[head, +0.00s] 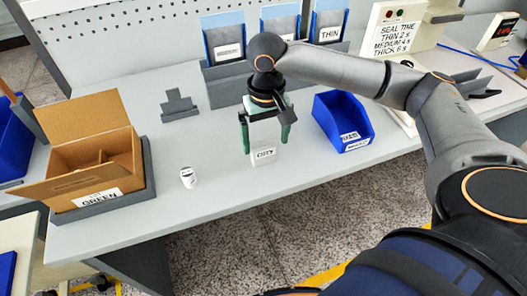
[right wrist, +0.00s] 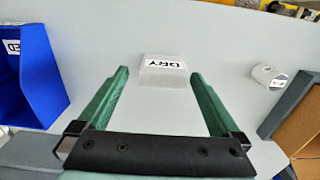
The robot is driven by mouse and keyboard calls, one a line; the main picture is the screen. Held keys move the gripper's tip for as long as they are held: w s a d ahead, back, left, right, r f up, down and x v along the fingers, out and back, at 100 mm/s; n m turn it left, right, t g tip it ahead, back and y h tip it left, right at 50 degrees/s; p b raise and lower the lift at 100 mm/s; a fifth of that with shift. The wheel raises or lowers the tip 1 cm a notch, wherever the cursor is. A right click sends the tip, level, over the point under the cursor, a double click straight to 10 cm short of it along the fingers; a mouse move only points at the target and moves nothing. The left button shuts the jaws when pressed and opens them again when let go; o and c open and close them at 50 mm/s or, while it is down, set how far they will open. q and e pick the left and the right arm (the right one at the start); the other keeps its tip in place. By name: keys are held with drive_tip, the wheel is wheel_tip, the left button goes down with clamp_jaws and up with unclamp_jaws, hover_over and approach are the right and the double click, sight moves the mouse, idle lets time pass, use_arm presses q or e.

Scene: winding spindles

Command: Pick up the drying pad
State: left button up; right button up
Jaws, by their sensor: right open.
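The drying pad (head: 263,156) is a small pale block with a "DRY" label, on the grey bench near its front edge. In the right wrist view the pad (right wrist: 163,78) lies just beyond the fingertips, roughly midway between them. My right gripper (head: 267,146) points down over the pad with its green fingers spread wide and nothing between them. The wrist view shows the same open gripper (right wrist: 160,75). Whether the fingertips are level with the pad is hard to tell. My left gripper is not in view.
A blue bin (head: 343,122) stands right of the pad. A small white cylinder (head: 188,178) and an open cardboard box labelled "GREEN" (head: 88,150) are to the left. A grey stepped block (head: 180,106) and labelled blue holders (head: 225,42) stand behind. Bench between cylinder and pad is clear.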

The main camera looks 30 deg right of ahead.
sight(264, 142)
wheel_tip(264, 142, down, 5)
drive_tip(key=shift+w+a+r, duration=0.15)
drive_tip(key=c, duration=1.2)
drive_tip(key=shift+r, duration=0.2)
drive_tip(key=shift+c, duration=0.2)
